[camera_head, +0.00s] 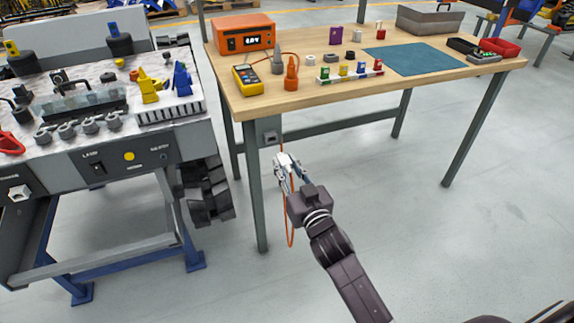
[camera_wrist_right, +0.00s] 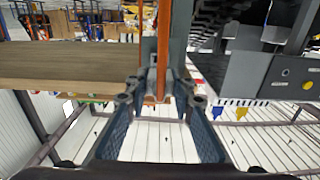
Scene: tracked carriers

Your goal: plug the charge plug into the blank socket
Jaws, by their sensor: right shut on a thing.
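My right gripper (camera_head: 284,172) is in front of the workbench's near left leg, below the tabletop. It is shut on a small grey thing, which I take to be the charge plug; the fingers mostly hide it. In the right wrist view the fingertips (camera_wrist_right: 160,98) close around a grey piece with an orange cable (camera_wrist_right: 162,50) in line with it. In the head view the orange cable (camera_head: 290,225) hangs in a loop below the gripper. A pale square socket (camera_head: 19,194) shows on the carrier's front panel at far left; its label is too small to read. My left gripper is not in view.
A grey box (camera_head: 270,138) sits on the bench leg beside the gripper. The tracked carrier (camera_head: 105,162) stands left, its black track (camera_head: 205,190) near the leg. The workbench (camera_head: 340,95) holds an orange meter (camera_head: 243,35) and small parts. Floor at right is clear.

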